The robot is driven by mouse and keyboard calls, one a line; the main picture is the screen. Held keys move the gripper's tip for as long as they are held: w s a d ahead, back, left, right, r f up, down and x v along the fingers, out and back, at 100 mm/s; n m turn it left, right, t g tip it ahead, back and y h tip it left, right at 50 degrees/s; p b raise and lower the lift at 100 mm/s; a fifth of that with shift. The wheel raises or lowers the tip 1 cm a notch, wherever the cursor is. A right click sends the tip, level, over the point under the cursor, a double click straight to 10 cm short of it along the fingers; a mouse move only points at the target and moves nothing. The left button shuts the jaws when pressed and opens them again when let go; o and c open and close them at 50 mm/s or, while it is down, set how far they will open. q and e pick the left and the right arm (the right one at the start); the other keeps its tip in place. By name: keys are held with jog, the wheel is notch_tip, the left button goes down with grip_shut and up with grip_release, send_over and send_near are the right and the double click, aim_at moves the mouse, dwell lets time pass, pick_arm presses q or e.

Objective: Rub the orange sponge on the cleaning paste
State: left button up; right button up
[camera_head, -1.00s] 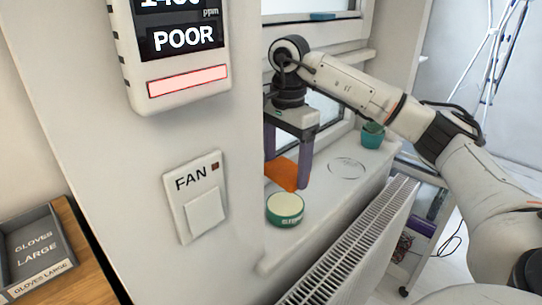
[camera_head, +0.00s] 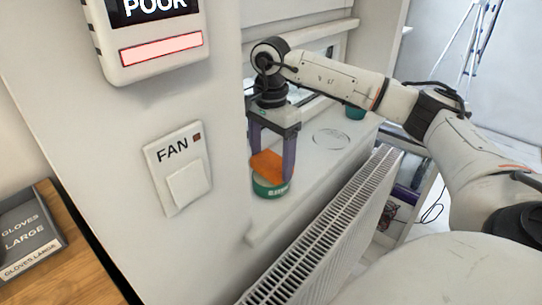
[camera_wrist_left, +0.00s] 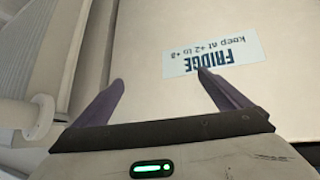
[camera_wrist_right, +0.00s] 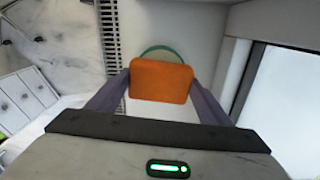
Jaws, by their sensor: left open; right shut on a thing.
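The orange sponge (camera_head: 266,164) is held between the purple fingers of my right gripper (camera_head: 270,168). In the head view it is right over the green tin of cleaning paste (camera_head: 270,187) on the windowsill and covers most of the tin's top. I cannot tell for sure whether they touch. In the right wrist view the sponge (camera_wrist_right: 161,81) hides most of the tin, and only a green rim (camera_wrist_right: 163,50) shows beyond it. My left gripper (camera_wrist_left: 160,85) is open and empty in the left wrist view, in front of a pale surface with a fridge label (camera_wrist_left: 212,58).
The windowsill (camera_head: 290,205) runs above a white radiator (camera_head: 325,225). A faint ring outline (camera_head: 331,139) marks the sill to the right. A teal pot (camera_head: 356,112) stands farther back. The wall with the fan switch (camera_head: 180,168) is close on the left.

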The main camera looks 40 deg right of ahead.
aim_at(271, 161)
jog(key=shift+f, duration=0.65)
dwell(1.8)
jog(key=shift+r, duration=0.1)
jog(key=shift+r, duration=3.5)
jog(key=shift+s, duration=0.1)
